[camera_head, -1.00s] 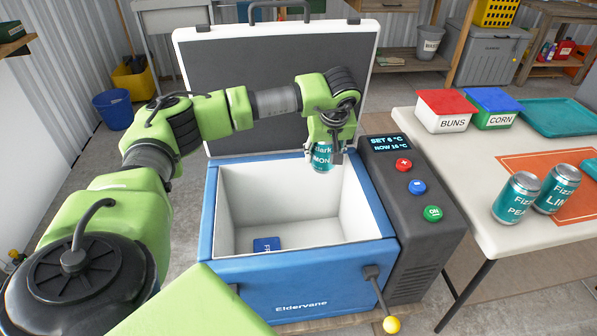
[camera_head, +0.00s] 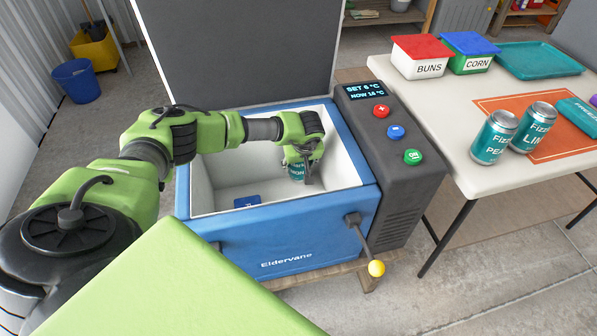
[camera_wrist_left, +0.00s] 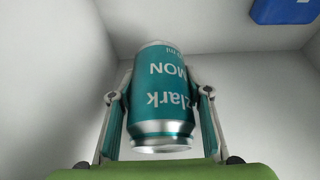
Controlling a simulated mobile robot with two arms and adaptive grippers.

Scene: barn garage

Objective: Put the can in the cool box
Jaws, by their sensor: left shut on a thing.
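The blue cool box (camera_head: 290,236) stands open with its dark-lined lid (camera_head: 240,50) up. My left gripper (camera_head: 303,176) reaches down inside it, near its right inner wall. It is shut on a teal can (camera_head: 297,172), mostly hidden by the fingers in the head view. In the left wrist view the can (camera_wrist_left: 161,95) sits between the two fingers, its label upside down, with white box walls around. I cannot tell whether the can touches the box floor. A blue pack (camera_head: 247,201) lies on the floor inside. My right gripper is not in view.
The table (camera_head: 450,150) holds two more teal cans (camera_head: 494,137), (camera_head: 534,127), BUNS (camera_head: 420,60) and CORN (camera_head: 470,55) boxes and a teal tray (camera_head: 540,59).

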